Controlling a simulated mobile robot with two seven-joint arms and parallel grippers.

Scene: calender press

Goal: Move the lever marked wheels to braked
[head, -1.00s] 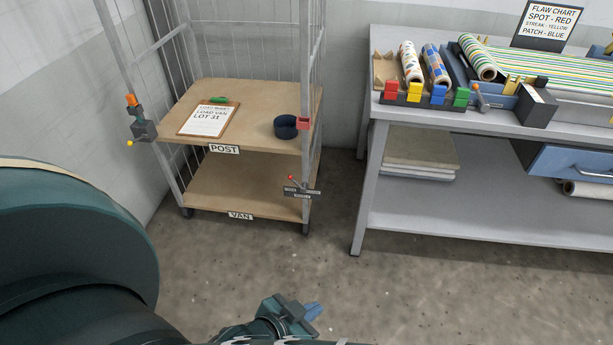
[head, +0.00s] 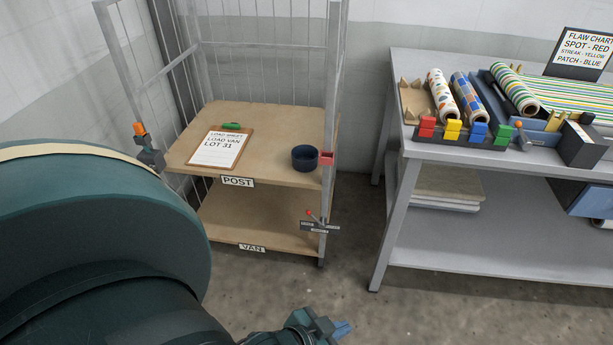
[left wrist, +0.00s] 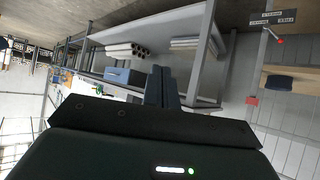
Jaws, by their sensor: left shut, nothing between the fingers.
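The lever with a red knob (head: 309,212) sits on a small dark labelled plate (head: 320,227) low on the right front post of the wire trolley. Its print is too small to read in the head view. The lever leans up and left. In the left wrist view the lever's red knob (left wrist: 280,41) and its plate (left wrist: 272,17) show at the upper right, upside down. My left gripper (head: 342,329) is at the bottom of the head view, below and in front of the lever, apart from it. Its fingers (left wrist: 162,88) are shut and empty. My right gripper is not in view.
The trolley's shelves are marked POST (head: 237,181) and VAN (head: 252,247). A grey workbench (head: 480,245) with rolls and coloured blocks stands at right. Open floor lies in front.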

